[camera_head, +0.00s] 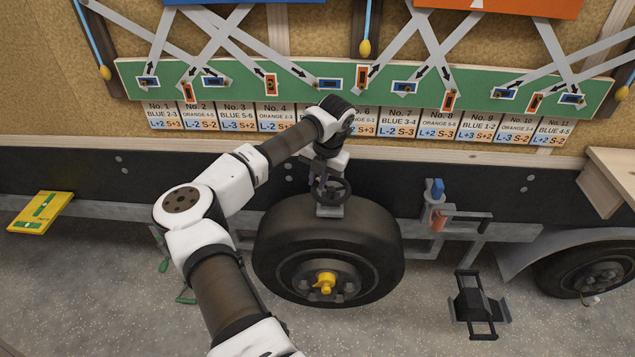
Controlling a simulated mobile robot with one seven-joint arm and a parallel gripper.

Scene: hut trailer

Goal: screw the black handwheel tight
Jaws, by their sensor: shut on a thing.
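The black handwheel (335,191) sits on a grey block on top of the large black tyre, at the middle of the view. It is a small ring, seen at a slant. My gripper (321,184) reaches down from above and is shut on the left part of the handwheel's rim. The fingers are small and dark here, and the wrist partly hides the far side of the wheel. The tyre (285,225) stands upright against the dark trailer side, with a yellow part (324,283) at its hub.
A blue-and-red coupling (437,205) is on the frame right of the tyre. A black stand (477,306) is on the floor at right, before another wheel (590,270). A yellow level plate (40,212) is at far left. A green board (300,85) with labels hangs above.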

